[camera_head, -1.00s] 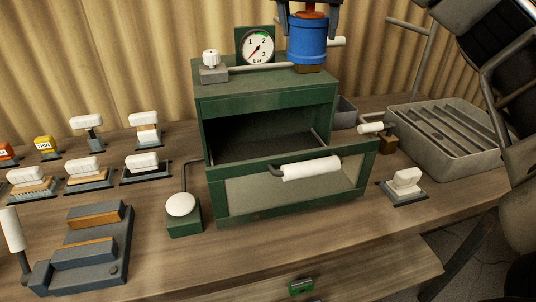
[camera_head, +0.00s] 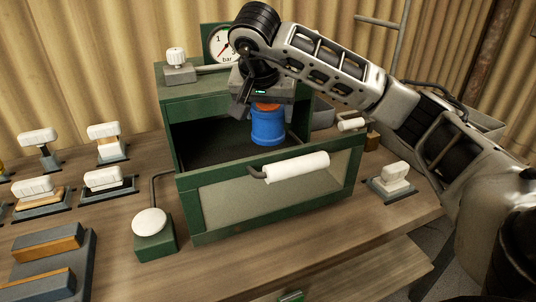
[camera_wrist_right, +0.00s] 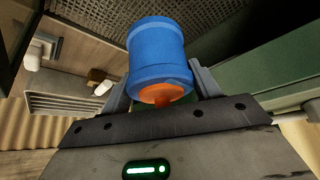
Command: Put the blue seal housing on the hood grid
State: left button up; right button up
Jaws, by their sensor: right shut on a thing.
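The blue seal housing (camera_head: 267,127) is a blue cylinder with an orange end. My right gripper (camera_head: 266,105) is shut on it from above, at the open front of the green hood (camera_head: 185,100). The wrist view shows the housing (camera_wrist_right: 157,50) between the two fingers of the right gripper (camera_wrist_right: 160,85), with the dark mesh hood grid (camera_wrist_right: 95,22) beyond it. In the head view the dark hood grid (camera_head: 205,148) shows inside the hood, left of the housing. I cannot tell whether the housing touches the grid. My left gripper is not in view.
The hood's front flap, with a white handle (camera_head: 296,167), stands tilted before the opening. A pressure gauge (camera_head: 219,45) and a white-knobbed valve (camera_head: 177,62) are on top. A white button (camera_head: 149,222) stands front left. Several white-handled tools fill the left bench.

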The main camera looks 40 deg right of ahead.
aim_at(268, 130)
notch_tip(268, 130, down, 5)
jog(key=shift+r, duration=0.2)
notch_tip(268, 130, down, 4)
jog(key=shift+f, duration=0.1)
jog(key=shift+f, duration=0.15)
jog(key=o, duration=1)
